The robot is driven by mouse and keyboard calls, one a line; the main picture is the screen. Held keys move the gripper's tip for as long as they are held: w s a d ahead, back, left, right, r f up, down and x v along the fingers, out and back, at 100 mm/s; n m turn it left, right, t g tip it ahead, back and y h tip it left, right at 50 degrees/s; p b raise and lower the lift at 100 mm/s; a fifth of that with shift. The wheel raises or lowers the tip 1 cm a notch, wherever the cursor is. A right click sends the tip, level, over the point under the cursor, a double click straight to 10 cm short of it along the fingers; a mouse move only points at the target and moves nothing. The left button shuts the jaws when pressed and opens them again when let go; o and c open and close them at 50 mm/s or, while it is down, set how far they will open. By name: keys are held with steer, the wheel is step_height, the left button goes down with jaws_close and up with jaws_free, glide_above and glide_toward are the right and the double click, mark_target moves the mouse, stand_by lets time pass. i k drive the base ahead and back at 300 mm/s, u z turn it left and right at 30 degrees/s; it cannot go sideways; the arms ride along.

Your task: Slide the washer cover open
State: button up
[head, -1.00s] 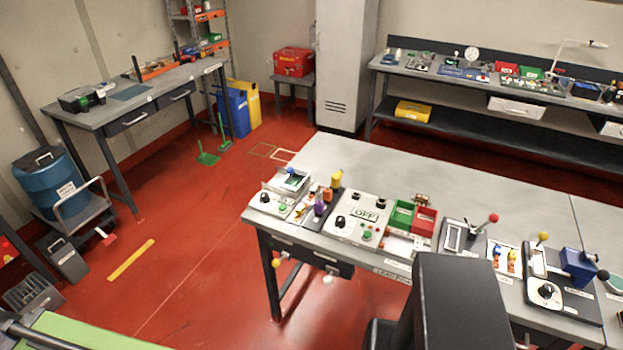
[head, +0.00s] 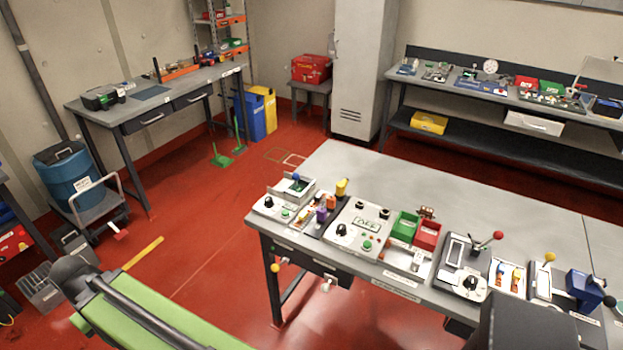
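Which part is the washer cover is not clear from this distance. A small white unit with a blue knob (head: 295,185) stands at the left end of the near workbench (head: 400,188); it may be the washer, and its cover's position is too small to tell. In front of it is a light control box with a black dial and a green button (head: 273,206). My gripper is not in view.
The workbench also carries a larger control panel (head: 356,231), green (head: 405,226) and red (head: 427,235) bins and several lever devices. A dark block (head: 525,325) hides its lower right. A green surface (head: 150,318) fills the lower left. Red floor between is clear.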

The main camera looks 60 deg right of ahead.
mark_target(295, 177)
steer(key=z, duration=0.35)
steer(key=i, duration=1)
steer(key=u, duration=0.1)
